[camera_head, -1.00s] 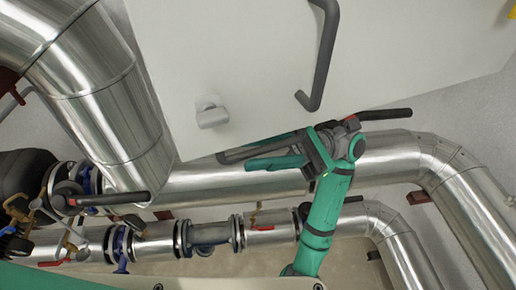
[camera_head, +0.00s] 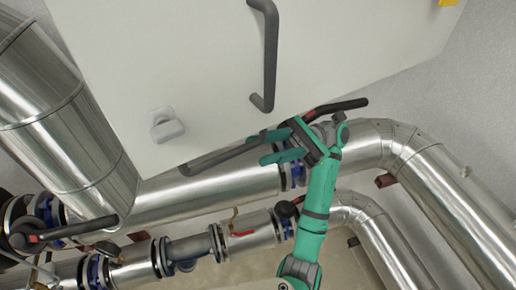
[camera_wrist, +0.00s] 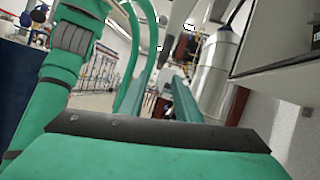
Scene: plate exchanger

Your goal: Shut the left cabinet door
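A white cabinet front (camera_head: 210,60) fills the upper part of the head view. It carries a long dark grey handle (camera_head: 270,55) and a small white knob-like fitting (camera_head: 166,125) near its lower left corner. I cannot tell whether this is the left door, or how far it stands open. My gripper (camera_head: 262,147) is just below the panel's lower edge, right of the fitting and below the handle. In the wrist view the fingers (camera_wrist: 160,82) point away, and a pale cabinet panel (camera_wrist: 275,35) is at right.
Large silver pipes (camera_head: 60,110) stand at left and run below and right of the cabinet (camera_head: 440,180). A grey wall (camera_head: 480,110) is at right.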

